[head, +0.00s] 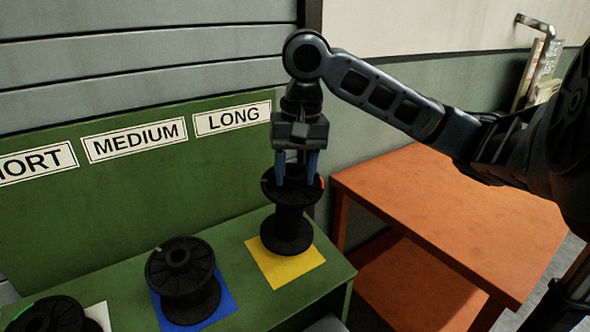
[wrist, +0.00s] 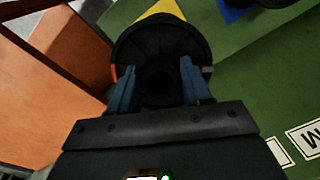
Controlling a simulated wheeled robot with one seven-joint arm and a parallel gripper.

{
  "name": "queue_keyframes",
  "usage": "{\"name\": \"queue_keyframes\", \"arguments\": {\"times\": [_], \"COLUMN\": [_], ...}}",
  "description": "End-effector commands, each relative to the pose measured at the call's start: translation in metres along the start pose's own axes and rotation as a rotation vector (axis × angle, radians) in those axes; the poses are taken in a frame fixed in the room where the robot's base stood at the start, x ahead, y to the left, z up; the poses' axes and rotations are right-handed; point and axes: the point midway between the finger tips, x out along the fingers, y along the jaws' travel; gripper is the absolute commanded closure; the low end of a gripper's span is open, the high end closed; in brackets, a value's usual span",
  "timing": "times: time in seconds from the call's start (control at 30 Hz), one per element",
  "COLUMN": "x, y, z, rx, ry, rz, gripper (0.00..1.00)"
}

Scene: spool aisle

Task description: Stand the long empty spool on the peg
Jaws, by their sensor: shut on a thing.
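The long black spool (head: 290,215) stands upright at the yellow square (head: 302,266), below the LONG label (head: 232,118). Its lower flange is on the square or just above it; I cannot tell which. My gripper (head: 296,180) points down from above and is shut on the spool's upper end. In the wrist view the blue fingers of my gripper (wrist: 160,85) sit either side of the spool's dark centre, over its round top flange (wrist: 150,45). The peg is not visible; the spool covers the middle of the yellow square.
A medium black spool (head: 182,278) stands on a blue square (head: 222,302) to the left. Another spool (head: 48,318) is partly cut off at the lower left. The green bench (head: 232,240) has a green back panel. An orange table (head: 450,215) stands to the right, with its top clear.

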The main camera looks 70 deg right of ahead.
Motion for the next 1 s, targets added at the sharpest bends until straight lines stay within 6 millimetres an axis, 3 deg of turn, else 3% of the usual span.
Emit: {"name": "queue_keyframes", "arguments": {"times": [1.0], "x": [0.009], "y": [0.000], "z": [-0.001], "rx": [0.000], "ry": [0.000], "rz": [0.000], "gripper": [1.00]}}
